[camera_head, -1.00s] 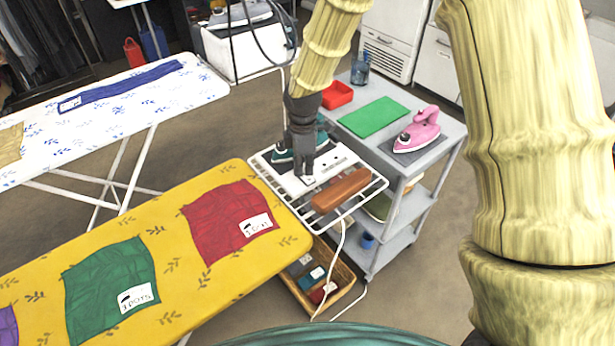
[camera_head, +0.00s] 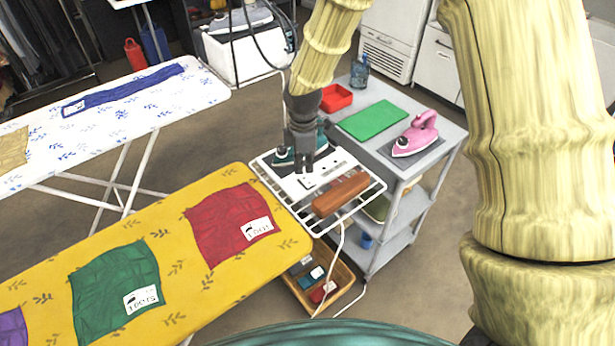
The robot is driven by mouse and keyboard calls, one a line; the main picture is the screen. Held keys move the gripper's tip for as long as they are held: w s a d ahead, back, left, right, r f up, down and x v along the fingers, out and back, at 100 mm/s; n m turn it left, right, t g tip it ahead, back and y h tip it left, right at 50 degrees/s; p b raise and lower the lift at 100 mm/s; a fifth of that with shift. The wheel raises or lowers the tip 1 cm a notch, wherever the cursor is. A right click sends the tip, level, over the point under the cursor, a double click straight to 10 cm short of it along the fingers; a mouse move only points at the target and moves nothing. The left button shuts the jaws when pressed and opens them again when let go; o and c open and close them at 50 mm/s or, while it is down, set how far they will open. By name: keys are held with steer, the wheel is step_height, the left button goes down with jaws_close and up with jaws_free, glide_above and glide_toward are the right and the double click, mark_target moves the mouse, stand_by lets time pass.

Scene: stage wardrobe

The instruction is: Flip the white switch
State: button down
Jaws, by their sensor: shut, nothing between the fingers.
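A white power strip (camera_head: 338,168) lies on the white wire rack (camera_head: 297,226) at the end of the yellow ironing board. A small dark-edged mark, which may be the white switch (camera_head: 309,184), shows near the strip's near left end; which way it is set is too small to tell. My gripper (camera_head: 305,171) points down just above this end of the strip. Its fingers are shut with nothing between them. I cannot tell whether the fingertips touch the strip. The gripper hides part of the strip and of a teal iron (camera_head: 283,157) behind it.
A brown block-like object (camera_head: 341,193) lies on the rack beside the strip. The grey cart (camera_head: 440,140) at right holds a pink iron (camera_head: 415,136), a green mat (camera_head: 374,120) and a red tray (camera_head: 336,98). A wooden crate (camera_head: 327,300) stands below.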

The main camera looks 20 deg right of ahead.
mark_target(304, 178)
steer(key=shift+r+p, duration=1.6)
steer(key=shift+r, duration=0.45)
